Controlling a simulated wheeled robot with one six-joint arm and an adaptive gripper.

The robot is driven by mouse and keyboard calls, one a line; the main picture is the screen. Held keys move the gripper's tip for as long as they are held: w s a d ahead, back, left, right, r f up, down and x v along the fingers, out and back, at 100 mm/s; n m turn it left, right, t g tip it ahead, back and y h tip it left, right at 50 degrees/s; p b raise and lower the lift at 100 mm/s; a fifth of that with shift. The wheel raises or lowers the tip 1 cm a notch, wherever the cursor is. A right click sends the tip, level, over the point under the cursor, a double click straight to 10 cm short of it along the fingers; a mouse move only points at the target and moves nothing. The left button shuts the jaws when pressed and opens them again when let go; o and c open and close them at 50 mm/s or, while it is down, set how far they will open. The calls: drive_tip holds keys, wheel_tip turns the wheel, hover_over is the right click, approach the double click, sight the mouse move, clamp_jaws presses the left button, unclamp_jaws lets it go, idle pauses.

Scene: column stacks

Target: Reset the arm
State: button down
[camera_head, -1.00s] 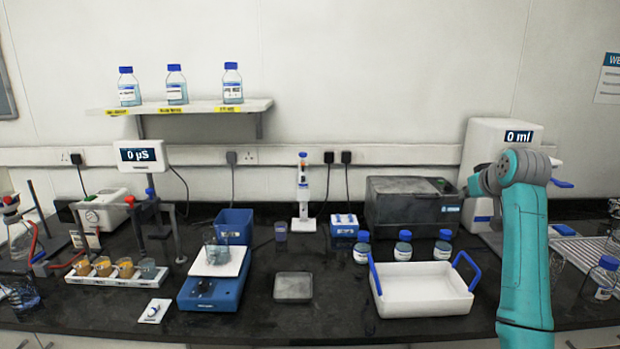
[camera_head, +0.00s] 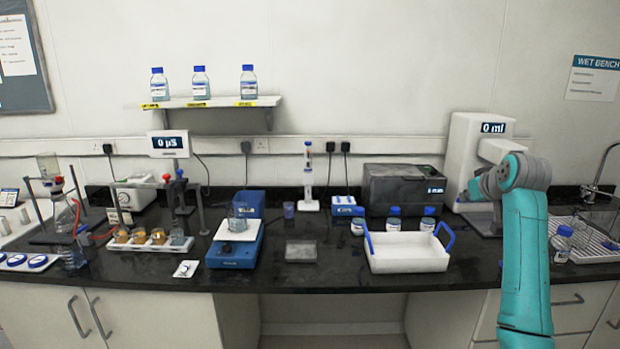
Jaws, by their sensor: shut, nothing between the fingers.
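My arm (camera_head: 525,255) rises teal at the right side of the picture. It bends at a rounded joint near the top, where a grey part (camera_head: 483,187) points left in front of the white dispenser. My gripper does not show; the end of the arm is hidden behind its own links or out of the picture. I see nothing held.
The black bench (camera_head: 330,270) carries a white tray with blue handles (camera_head: 410,262), a blue-based balance or stirrer (camera_head: 233,255), a rack of beakers (camera_head: 150,245), a dark grey box (camera_head: 403,188) and the white dispenser (camera_head: 468,150). Blue-capped bottles (camera_head: 428,218) stand behind the tray. A shelf (camera_head: 225,101) holds three bottles.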

drive_tip(key=s+a+f, duration=0.2)
drive_tip(key=s+f, duration=0.1)
drive_tip(key=f, duration=0.6)
drive_tip(key=s+a+f, duration=0.2)
drive_tip(key=a+f, duration=0.1)
drive_tip(key=f, duration=0.6)
drive_tip(key=s+a+f, duration=0.2)
drive_tip(key=s+f, duration=0.1)
drive_tip(key=f, duration=0.6)
drive_tip(key=s+a+f+m+t, duration=0.1)
drive_tip(key=s+a+f, duration=0.3)
drive_tip(key=s+f, duration=0.4)
drive_tip(key=s+a+f+t, duration=0.1)
drive_tip(key=s+a+f, duration=0.2)
drive_tip(key=s+f, duration=0.5)
drive_tip(key=s+a+f, duration=0.1)
drive_tip(key=s+a, duration=0.2)
drive_tip(key=s, duration=0.9)
drive_tip(key=s+a+f, duration=0.2)
drive_tip(key=s+a, duration=0.1)
drive_tip(key=s, duration=1)
drive_tip(key=s+a+r, duration=0.1)
drive_tip(key=s+r, duration=0.5)
drive_tip(key=s, duration=0.4)
drive_tip(key=s+a+r+t, duration=0.1)
drive_tip(key=s+r, duration=0.6)
drive_tip(key=s, duration=0.4)
drive_tip(key=shift+s+a+r+t+y, duration=0.15)
drive_tip(key=shift+r+t+y, duration=0.15)
drive_tip(key=shift+y, duration=0.1)
